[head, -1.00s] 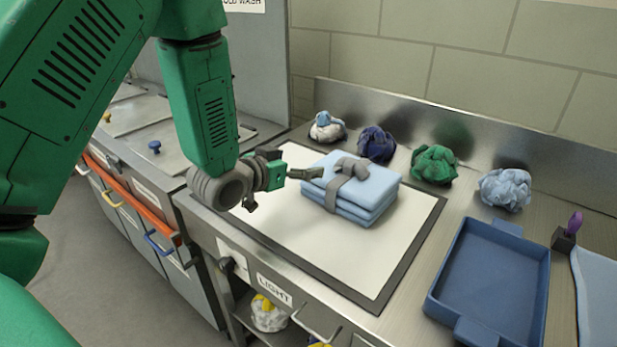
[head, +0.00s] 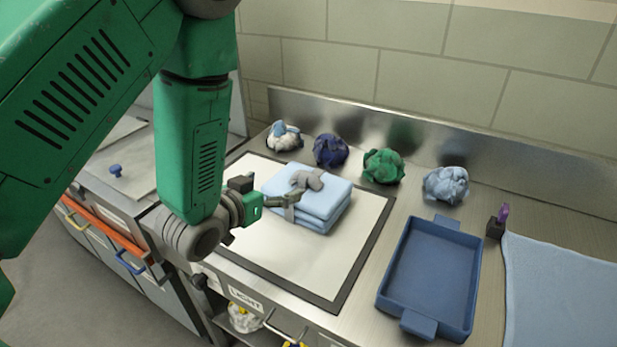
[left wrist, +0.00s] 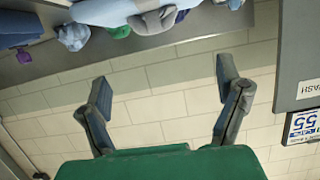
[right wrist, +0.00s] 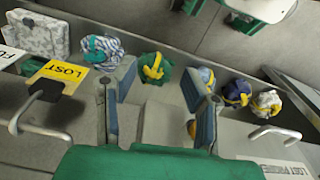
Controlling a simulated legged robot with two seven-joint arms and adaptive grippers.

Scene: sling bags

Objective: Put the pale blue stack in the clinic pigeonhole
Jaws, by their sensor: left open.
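The pale blue stack (head: 318,207) is folded cloth with a grey strap and knot around it. It lies on a white panel with a dark border (head: 345,272) on the counter. My left gripper (head: 268,194) is open at the stack's left side, with one finger overlapping its edge in the head view; I cannot tell whether it touches. In the left wrist view the open fingers (left wrist: 165,95) are empty, and the stack (left wrist: 105,12) shows at the top edge. My right gripper (right wrist: 155,105) is open and shows only in its wrist view. I see no pigeonhole labelled clinic.
Several crumpled bundles, including a green one (head: 383,166), line the counter's back. A blue tray (head: 437,265) and a pale blue cloth (head: 560,290) lie to the right.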

